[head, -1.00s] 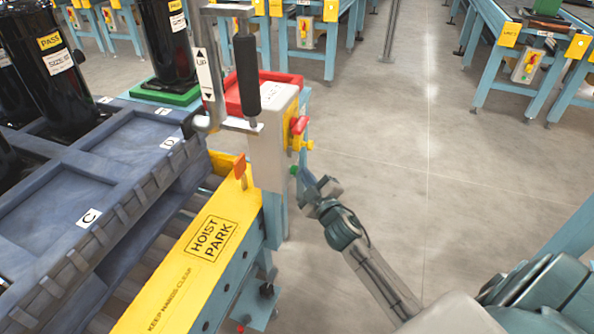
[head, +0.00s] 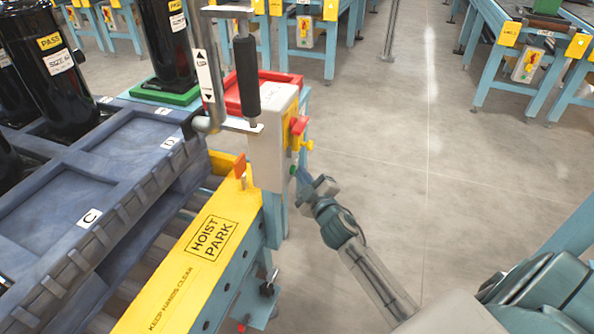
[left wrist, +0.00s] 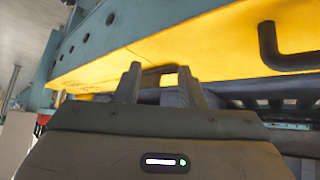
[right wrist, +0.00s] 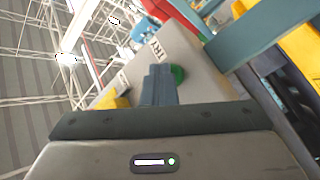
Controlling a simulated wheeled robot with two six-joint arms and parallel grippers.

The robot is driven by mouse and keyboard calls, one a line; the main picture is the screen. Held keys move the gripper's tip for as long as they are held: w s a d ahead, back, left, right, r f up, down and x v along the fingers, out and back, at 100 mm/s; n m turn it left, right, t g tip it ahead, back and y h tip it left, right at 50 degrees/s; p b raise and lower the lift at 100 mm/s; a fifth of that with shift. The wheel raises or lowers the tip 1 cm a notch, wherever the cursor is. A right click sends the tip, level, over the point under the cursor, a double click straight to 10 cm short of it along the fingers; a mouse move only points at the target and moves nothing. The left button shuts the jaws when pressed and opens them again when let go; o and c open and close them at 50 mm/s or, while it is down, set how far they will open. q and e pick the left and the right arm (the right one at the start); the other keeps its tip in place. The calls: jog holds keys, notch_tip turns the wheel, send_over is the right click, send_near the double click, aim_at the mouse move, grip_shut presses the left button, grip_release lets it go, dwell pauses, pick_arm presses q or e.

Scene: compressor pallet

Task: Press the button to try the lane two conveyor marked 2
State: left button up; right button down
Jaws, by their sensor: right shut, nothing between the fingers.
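A pale control box (head: 273,140) stands at the end of the yellow rail marked HOIST PARK. A green button (head: 293,170) is low on its right side, below a red and yellow switch (head: 299,128). My right gripper (head: 299,177) is shut and empty, its tips at the green button. In the right wrist view the button (right wrist: 178,73) is partly hidden behind the shut fingers (right wrist: 158,84), near a TRY label (right wrist: 155,47). I cannot tell whether they touch. No number 2 is readable on the box. My left gripper (left wrist: 158,80) is open and empty, under a yellow rail.
The yellow rail (head: 190,265) runs along the conveyor. A blue-grey pallet (head: 60,200) carries black compressors (head: 55,75). A grey upright with a black handle (head: 246,75) stands by the box. A red tray (head: 290,79) is behind it.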

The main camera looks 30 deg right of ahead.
pick_arm(q)
jog(key=shift+f, duration=0.1)
jog(key=shift+f+b, duration=0.3)
jog(key=shift+b, duration=0.1)
jog(key=shift+f, duration=0.2)
pick_arm(e)
jog(key=shift+s+d, duration=0.55)
jog(key=shift+s, duration=0.15)
